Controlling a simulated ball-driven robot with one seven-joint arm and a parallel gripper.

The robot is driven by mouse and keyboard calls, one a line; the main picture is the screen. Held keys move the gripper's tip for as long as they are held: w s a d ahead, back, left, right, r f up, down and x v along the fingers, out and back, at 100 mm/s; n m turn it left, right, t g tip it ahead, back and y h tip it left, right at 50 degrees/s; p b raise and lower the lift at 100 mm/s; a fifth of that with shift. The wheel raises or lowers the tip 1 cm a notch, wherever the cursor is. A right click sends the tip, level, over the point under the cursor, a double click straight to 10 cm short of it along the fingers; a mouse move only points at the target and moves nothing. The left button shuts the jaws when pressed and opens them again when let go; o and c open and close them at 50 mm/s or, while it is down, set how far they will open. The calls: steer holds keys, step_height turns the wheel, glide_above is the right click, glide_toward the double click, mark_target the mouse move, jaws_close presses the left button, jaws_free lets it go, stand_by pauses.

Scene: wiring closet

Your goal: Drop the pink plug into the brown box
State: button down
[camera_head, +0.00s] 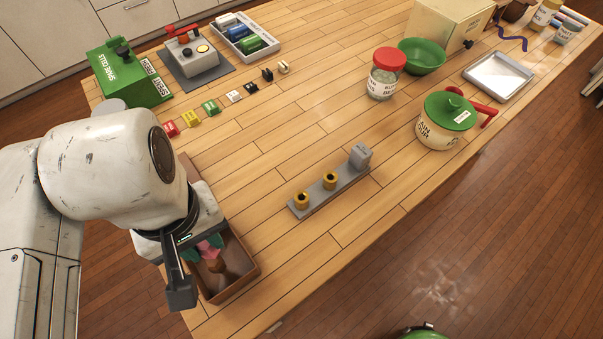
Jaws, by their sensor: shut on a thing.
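The brown box (247,281) is an open tray at the near left edge of the table. My gripper (197,262) is over the left part of the box, pointing down, with its near finger plainly in view and the other mostly hidden. The pink plug (211,243) shows as a small pink patch between the fingers, with teal beside it. My gripper is shut on it. A brown-orange piece shows just below it; I cannot tell whether it belongs to the plug or lies in the box. My wrist hides the box's left part.
A grey strip with two brass-coloured sockets (329,181) and a grey block lies right of the box. Several coloured small blocks (210,107) stand in a row behind. A red-lidded jar (385,75) and green-lidded pot (446,120) stand farther right. The table's middle is clear.

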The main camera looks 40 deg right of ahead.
mark_target(204, 246)
steer(key=shift+f, duration=0.15)
steer(key=c, duration=0.8)
jaws_free()
step_height(204, 246, up, 11)
steer(key=shift+b, duration=0.4)
steer(key=shift+f, duration=0.1)
